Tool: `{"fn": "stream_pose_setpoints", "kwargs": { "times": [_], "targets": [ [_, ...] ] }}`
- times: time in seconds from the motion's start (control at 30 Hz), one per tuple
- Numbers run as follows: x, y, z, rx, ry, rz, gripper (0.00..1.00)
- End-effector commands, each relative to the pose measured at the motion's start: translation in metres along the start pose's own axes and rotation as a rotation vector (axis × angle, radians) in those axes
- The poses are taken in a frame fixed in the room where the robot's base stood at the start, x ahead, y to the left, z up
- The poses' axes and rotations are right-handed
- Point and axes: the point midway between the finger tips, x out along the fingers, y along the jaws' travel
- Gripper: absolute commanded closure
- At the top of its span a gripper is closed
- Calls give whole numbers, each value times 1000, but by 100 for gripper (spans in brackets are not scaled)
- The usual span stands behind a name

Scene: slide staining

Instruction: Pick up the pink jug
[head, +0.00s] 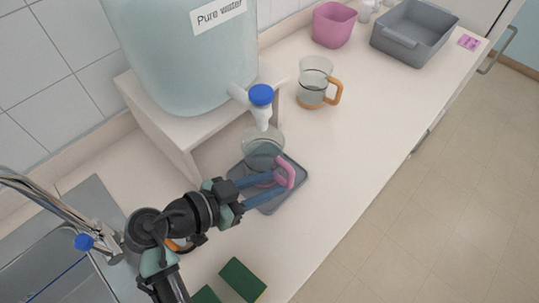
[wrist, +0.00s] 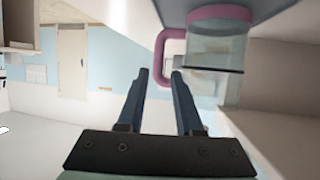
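The pink jug is a clear glass vessel with a pink handle (head: 286,174). It stands under the water tank's tap, on a dark grey tray (head: 268,205). In the wrist view its glass body (wrist: 212,55) and pink base show at the top, with the handle (wrist: 161,50) to their left. My gripper (head: 279,181) is open, its two blue fingers reaching to the handle. In the wrist view the handle's near part lies between the fingertips (wrist: 160,73), with a gap around it. I cannot tell whether either finger touches it.
The water tank (head: 180,60) stands on a white stand (head: 185,140) beside the tray. A jug with an orange handle (head: 313,85), a pink container (head: 334,25) and a grey bin (head: 412,35) stand farther back. A sink and faucet are at left; green sponges (head: 242,279) lie in front.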

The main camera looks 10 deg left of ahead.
Motion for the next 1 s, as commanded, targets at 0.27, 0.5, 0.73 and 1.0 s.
{"fn": "stream_pose_setpoints", "kwargs": {
  "times": [0.27, 0.5, 0.73, 1.0],
  "targets": [
    [37, 0, -1, 1, -2, 0, 65],
    [62, 3, -6, 0, -2, 2, 65],
    [89, 3, -4, 2, -2, -1, 65],
    [91, 3, -3, 2, -2, -2, 69]
  ]
}}
